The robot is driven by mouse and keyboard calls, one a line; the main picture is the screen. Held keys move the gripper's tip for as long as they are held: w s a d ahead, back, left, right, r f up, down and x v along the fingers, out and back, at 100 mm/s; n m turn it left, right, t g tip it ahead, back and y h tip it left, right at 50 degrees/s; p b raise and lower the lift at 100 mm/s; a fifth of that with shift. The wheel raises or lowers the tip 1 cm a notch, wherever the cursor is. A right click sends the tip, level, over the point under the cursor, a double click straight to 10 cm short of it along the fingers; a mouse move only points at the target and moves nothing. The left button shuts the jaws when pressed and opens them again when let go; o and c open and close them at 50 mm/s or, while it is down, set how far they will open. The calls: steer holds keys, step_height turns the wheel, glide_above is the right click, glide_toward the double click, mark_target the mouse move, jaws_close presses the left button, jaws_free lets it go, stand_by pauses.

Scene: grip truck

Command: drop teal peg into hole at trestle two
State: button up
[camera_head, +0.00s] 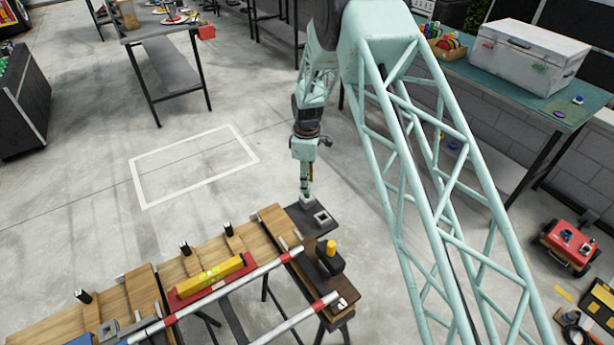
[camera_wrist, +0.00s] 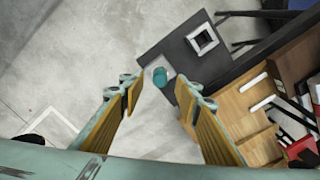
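The teal peg (camera_wrist: 163,77) shows in the wrist view at the left corner of a dark plate (camera_wrist: 180,50). A pale square surface shows around its base; I cannot tell how deep the peg sits in it. A silver-rimmed square hole (camera_wrist: 202,38) is on the same plate, up and right of the peg, and it also shows in the head view (camera_head: 321,216). My gripper (camera_wrist: 167,86) is open, its two fingers apart on either side of the peg, with clear gaps.
A wooden bench top (camera_head: 200,262) with black clamps adjoins the plate. A yellow level (camera_head: 210,276) and a red-and-silver bar (camera_head: 225,290) lie on it. A black block with a yellow top (camera_head: 330,250) stands close to the plate. Open floor (camera_head: 90,160) lies left.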

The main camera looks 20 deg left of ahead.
steer(key=shift+f, duration=2.15)
steer(key=c, duration=1)
steer(key=shift+r+p, duration=0.85)
steer(key=shift+r, duration=3.2)
